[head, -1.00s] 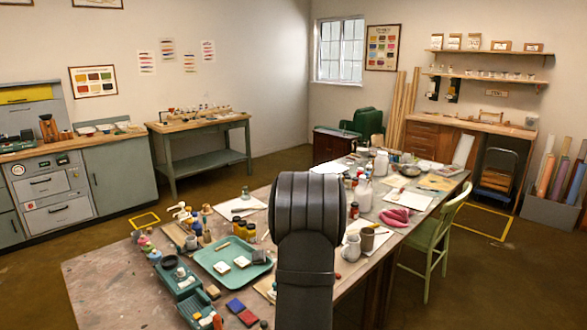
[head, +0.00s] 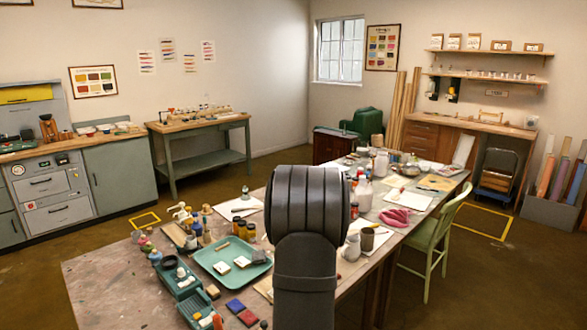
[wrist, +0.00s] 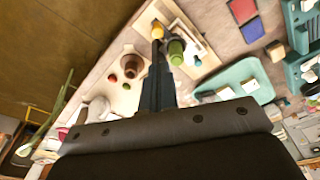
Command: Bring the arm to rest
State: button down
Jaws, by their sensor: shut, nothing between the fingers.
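My arm (head: 306,262) stands upright in the front middle of the head view, with its rounded dark joint over the table (head: 110,285). My gripper is hidden in that view. In the wrist view my gripper (wrist: 157,48) is shut and empty, its dark narrow fingers together. It points over the tabletop, with a green-topped jar (wrist: 176,50) just right of the fingers in the picture and a yellow-topped one (wrist: 157,31) beyond the tips. I cannot tell how high the fingertips are above them.
A teal tray (head: 212,256) holding pale blocks lies left of my arm. Red and blue pads (head: 236,306), jars, mugs (head: 351,247) and a pink cloth (head: 394,216) crowd the table. A green chair (head: 440,243) stands at its right side. The front left tabletop is mostly bare.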

jog(key=s+d+r+n+y, duration=0.1)
jog(key=s+d+r+n, duration=0.2)
jog(key=r, duration=0.6)
jog(key=s+d+r+n+t+y, duration=0.1)
jog(key=s+d+r+n, duration=0.1)
jog(key=r, duration=0.7)
jog(key=shift+s+d+r+n+y, duration=0.2)
jog(key=shift+s+d+n+y, duration=0.15)
jog(key=shift+s+d, duration=0.45)
jog(key=c, duration=2.2)
grip_release()
jog(key=shift+d, duration=0.1)
